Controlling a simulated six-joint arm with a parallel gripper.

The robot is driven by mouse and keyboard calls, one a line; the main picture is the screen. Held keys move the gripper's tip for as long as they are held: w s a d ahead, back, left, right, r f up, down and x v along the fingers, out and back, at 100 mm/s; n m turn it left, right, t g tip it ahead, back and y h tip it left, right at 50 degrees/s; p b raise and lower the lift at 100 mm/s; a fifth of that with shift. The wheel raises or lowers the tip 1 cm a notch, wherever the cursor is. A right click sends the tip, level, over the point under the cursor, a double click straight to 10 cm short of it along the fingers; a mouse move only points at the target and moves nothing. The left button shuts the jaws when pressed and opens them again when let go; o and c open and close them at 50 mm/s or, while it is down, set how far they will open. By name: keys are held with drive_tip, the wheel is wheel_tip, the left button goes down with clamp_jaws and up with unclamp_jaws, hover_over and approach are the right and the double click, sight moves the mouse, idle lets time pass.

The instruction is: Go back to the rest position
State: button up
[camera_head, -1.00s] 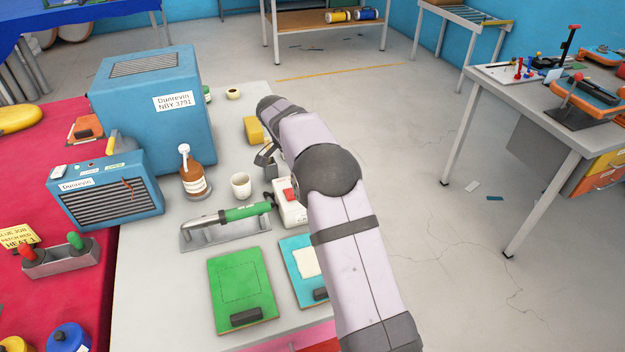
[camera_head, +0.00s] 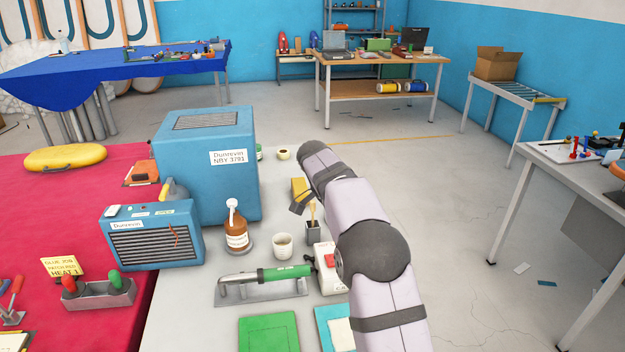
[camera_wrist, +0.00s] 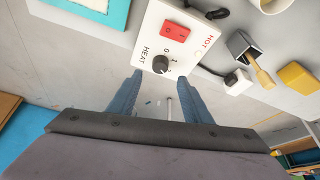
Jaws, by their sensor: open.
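My gripper (camera_head: 300,203) shows small and dark at the end of my pale arm in the head view, above the grey bench (camera_head: 190,322). In the wrist view my gripper (camera_wrist: 154,74) has its two blue fingers apart with nothing between them. Beyond the fingertips is a white heat control box (camera_wrist: 155,40) with a dark knob and a red switch. The box (camera_head: 328,279) is partly behind my arm in the head view.
Near my arm are a dark holder with a brush (camera_head: 313,230), a yellow block (camera_head: 298,187), a white cup (camera_head: 283,246), a brown bottle (camera_head: 237,233) and a green-handled tool (camera_head: 285,273). Blue machines (camera_head: 207,165) stand left. Open floor (camera_head: 450,205) lies right.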

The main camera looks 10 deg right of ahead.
drive_tip(key=s+a+f+n+y+p, duration=0.1)
drive_tip(key=s+n, duration=0.6)
drive_tip(key=s, duration=1)
drive_tip(key=s+a+f+n+g+y+p, duration=0.1)
drive_tip(key=s+a+f+n, duration=0.4)
drive_tip(key=s, duration=1.1)
drive_tip(key=n+y+p, duration=0.1)
drive_tip(key=n+y, duration=0.1)
drive_tip(key=n, duration=0.1)
drive_tip(key=shift+s+a+f, duration=0.15)
drive_tip(key=shift+s+a, duration=0.05)
drive_tip(key=shift+s, duration=0.15)
